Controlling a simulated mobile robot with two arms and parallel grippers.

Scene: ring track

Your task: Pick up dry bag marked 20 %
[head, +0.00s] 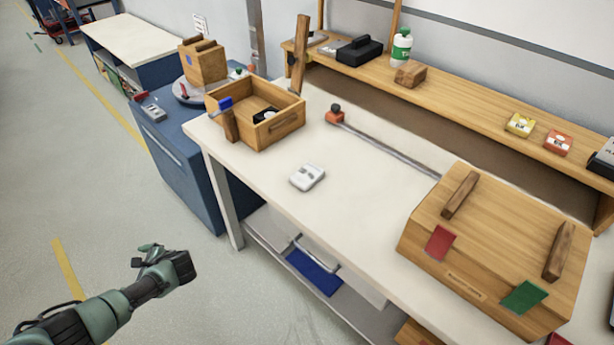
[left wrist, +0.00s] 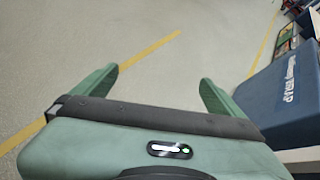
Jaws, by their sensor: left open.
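No bag with a readable 20 % mark shows. A small yellow packet (head: 519,124) and a small red-orange packet (head: 558,143) lie on the wooden shelf at the right in the head view; their print is too small to read. A dark packet with a pale label (head: 604,157) is cut by the right edge. My left gripper (head: 146,256) is over the floor at the left of the workbench, well apart from the shelf. In the left wrist view its fingers (left wrist: 158,85) are spread with nothing between them. My right gripper is not in view.
The white workbench (head: 345,187) carries a wooden box with handles (head: 480,270), an open wooden tray (head: 285,127) and a small white device (head: 307,177). A blue cabinet (head: 180,165) stands left of it. A green-white bottle (head: 402,46) stands on the shelf. The floor at left is clear.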

